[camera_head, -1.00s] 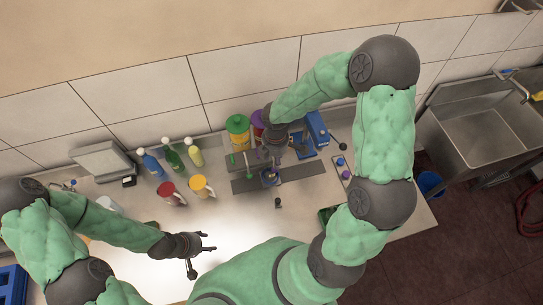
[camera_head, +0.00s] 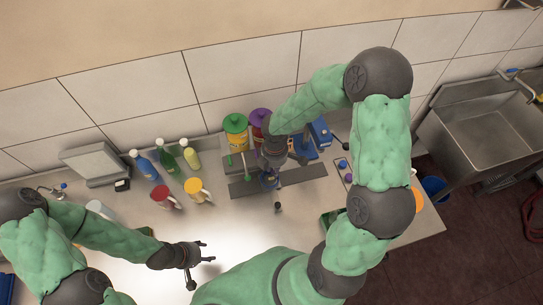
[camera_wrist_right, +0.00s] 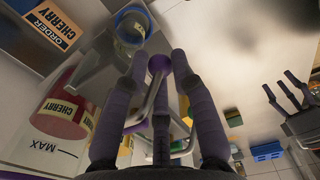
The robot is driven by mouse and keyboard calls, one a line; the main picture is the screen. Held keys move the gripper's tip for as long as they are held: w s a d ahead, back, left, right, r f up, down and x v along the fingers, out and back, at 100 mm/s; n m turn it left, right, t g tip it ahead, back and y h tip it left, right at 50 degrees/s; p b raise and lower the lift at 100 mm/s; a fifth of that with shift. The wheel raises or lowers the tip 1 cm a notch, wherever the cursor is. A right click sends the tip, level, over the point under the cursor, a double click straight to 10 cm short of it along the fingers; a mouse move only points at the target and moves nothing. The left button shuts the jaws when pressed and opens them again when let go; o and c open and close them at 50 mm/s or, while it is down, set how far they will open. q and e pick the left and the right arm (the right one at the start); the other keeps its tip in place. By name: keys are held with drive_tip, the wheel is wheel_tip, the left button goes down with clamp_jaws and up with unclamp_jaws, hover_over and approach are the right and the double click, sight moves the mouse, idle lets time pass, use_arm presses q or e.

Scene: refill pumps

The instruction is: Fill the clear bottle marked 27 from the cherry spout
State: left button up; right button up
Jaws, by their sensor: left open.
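The cherry dispenser, with a purple lid (camera_head: 259,117), stands at the back of the counter. Its red CHERRY container with a MAX line (camera_wrist_right: 66,112) shows in the right wrist view. No 27 is readable. My left gripper (camera_head: 202,254) is open and empty over the counter.
A green-lidded dispenser (camera_head: 236,124) stands left of the cherry one. Several coloured bottles (camera_head: 168,160), a red mug (camera_head: 162,197) and a yellow mug (camera_head: 196,190) stand further left. The front middle counter is clear.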

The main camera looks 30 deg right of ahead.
drive_tip(key=shift+c, duration=0.8)
use_arm(q)
drive_tip(key=shift+f, duration=0.1)
use_arm(e)
drive_tip(key=shift+f, duration=0.1)
use_arm(q)
drive_tip(key=shift+f+b, duration=1.85)
drive_tip(key=shift+b, duration=0.1)
drive_tip(key=shift+s+f, duration=0.1)
drive_tip(key=shift+f, duration=0.1)
use_arm(e)
wheel_tip(320, 180, down, 5)
drive_tip(key=shift+s+r, duration=0.1)
idle(4.0)
use_arm(q)
wheel_tip(320, 180, up, 4)
drive_tip(key=p, duration=0.3)
drive_tip(key=shift+p, duration=0.3)
use_arm(e)
wheel_tip(320, 180, up, 5)
drive_tip(key=shift+f, duration=0.2)
use_arm(q)
drive_tip(key=shift+f, duration=0.25)
use_arm(e)
drive_tip(key=o, duration=1)
drive_tip(key=shift+f, duration=0.25)
